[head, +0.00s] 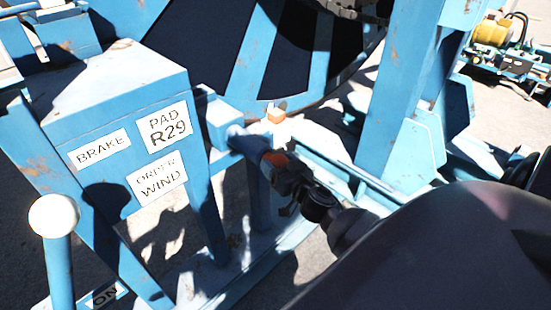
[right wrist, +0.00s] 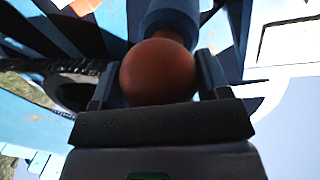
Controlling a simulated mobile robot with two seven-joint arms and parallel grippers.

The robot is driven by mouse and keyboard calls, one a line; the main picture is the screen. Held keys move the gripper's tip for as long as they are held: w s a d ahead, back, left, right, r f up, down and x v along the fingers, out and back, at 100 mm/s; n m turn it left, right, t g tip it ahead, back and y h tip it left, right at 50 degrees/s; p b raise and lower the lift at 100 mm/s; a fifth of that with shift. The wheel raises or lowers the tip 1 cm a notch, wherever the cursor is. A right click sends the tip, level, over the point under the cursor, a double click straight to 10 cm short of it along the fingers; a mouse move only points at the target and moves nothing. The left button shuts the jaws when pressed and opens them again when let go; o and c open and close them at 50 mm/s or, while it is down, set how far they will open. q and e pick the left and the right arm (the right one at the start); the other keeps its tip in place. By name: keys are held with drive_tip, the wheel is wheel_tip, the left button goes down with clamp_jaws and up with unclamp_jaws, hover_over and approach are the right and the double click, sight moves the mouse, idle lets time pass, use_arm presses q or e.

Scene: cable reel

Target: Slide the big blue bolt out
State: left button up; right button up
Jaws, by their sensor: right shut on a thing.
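The big blue bolt (head: 247,146) shows as a short blue cylinder coming out of a blue block (head: 222,118) beside the brake panel in the head view. My right gripper (head: 270,165) reaches in from the lower right to its end. In the right wrist view a red-brown ball knob (right wrist: 158,72) sits between the two fingers of my right gripper (right wrist: 158,85), which is shut on it. The blue bolt (right wrist: 172,20) continues straight behind the knob. How far the bolt sits inside the block is hidden. My left gripper is not in view.
A blue panel (head: 105,105) with white labels stands left of the bolt. A white-knobbed lever (head: 53,215) is at lower left. A small orange-topped white part (head: 275,118) is just behind my gripper. A thick blue post (head: 395,95) stands to the right.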

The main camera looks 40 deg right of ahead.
drive_tip(key=shift+s+f, duration=0.15)
drive_tip(key=o, duration=1)
drive_tip(key=shift+o, duration=1.2)
drive_tip(key=shift+s, duration=0.2)
drive_tip(key=shift+w, duration=0.1)
drive_tip(key=s+a, duration=0.1)
drive_tip(key=s, duration=0.9)
drive_tip(key=shift+s+a, duration=0.15)
drive_tip(key=shift+s, duration=0.2)
